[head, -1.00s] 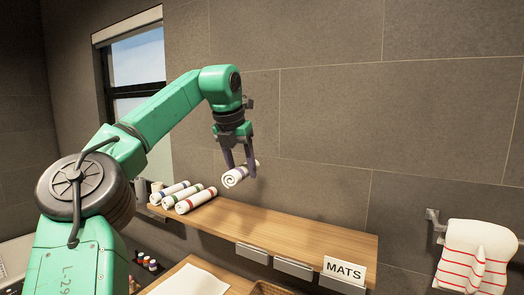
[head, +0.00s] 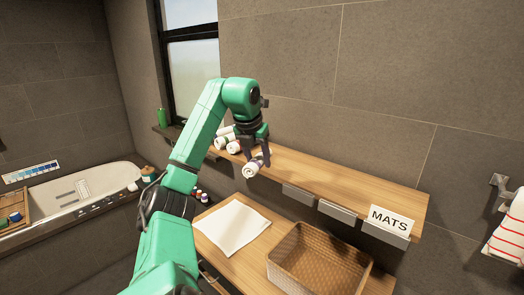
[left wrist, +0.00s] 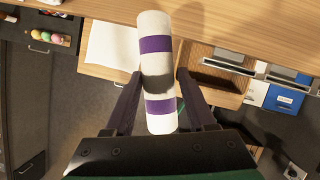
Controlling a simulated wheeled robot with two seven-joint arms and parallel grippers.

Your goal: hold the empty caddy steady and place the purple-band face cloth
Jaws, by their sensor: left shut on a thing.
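My left gripper (head: 256,161) is shut on a rolled white face cloth (head: 250,170), held just off the front edge of the wooden shelf. In the left wrist view the cloth (left wrist: 157,75) shows its purple bands and lies between the two fingers. The caddy, a tan woven basket (head: 336,244), stands empty on the lower counter, to the right of and below the cloth. It is cut by the bottom edge of the head view. No gripper touches the basket there. My right gripper is not in view.
More rolled cloths (head: 233,147) lie on the shelf (head: 330,182) behind my left gripper. A MATS sign (head: 391,222) stands at the shelf's right end. A white sheet (head: 232,226) lies on the counter left of the basket. A striped towel (head: 509,235) hangs at right.

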